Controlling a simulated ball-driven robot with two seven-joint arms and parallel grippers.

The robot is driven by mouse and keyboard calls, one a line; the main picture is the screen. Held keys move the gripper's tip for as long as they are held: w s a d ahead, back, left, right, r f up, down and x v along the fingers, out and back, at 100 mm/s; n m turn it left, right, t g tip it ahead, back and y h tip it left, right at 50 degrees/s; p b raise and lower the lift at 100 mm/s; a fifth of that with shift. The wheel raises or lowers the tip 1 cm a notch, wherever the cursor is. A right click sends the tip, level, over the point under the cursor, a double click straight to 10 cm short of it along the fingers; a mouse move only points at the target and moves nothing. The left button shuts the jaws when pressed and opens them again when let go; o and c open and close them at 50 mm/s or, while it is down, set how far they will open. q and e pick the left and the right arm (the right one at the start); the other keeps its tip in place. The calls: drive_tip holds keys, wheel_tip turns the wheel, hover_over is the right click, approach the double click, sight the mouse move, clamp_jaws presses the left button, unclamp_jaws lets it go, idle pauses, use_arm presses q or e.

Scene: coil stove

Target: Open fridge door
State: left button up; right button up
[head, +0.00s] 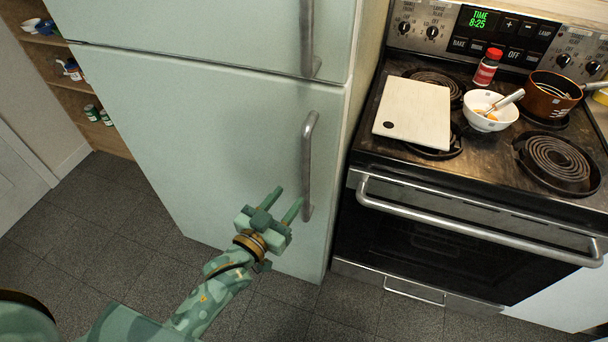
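The fridge (200,125) is pale green, with an upper door (190,30) and a larger lower door (225,150). Both doors look shut. The lower door's grey vertical handle (306,165) is on its right side, and the upper handle (307,35) is above it. My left gripper (287,199) is open, its two fingers pointing up and to the right. In the picture it is just left of the lower end of the lower handle. Nothing shows between its fingers, and I cannot tell how far in depth it is from the handle. My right gripper is not in view.
The coil stove (470,180) stands right of the fridge, with its oven handle (470,220) sticking out. On it are a cutting board (415,110), a white bowl (478,122), a red-capped jar (487,68) and a brown pot (550,95). Dark floor tiles (130,215) are clear at left.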

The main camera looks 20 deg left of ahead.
sight(303, 179)
use_arm(q)
drive_tip(key=b+x, duration=0.1)
drive_tip(key=x, duration=0.8)
drive_tip(key=shift+d, duration=0.1)
drive_tip(key=shift+s, duration=0.1)
clamp_jaws()
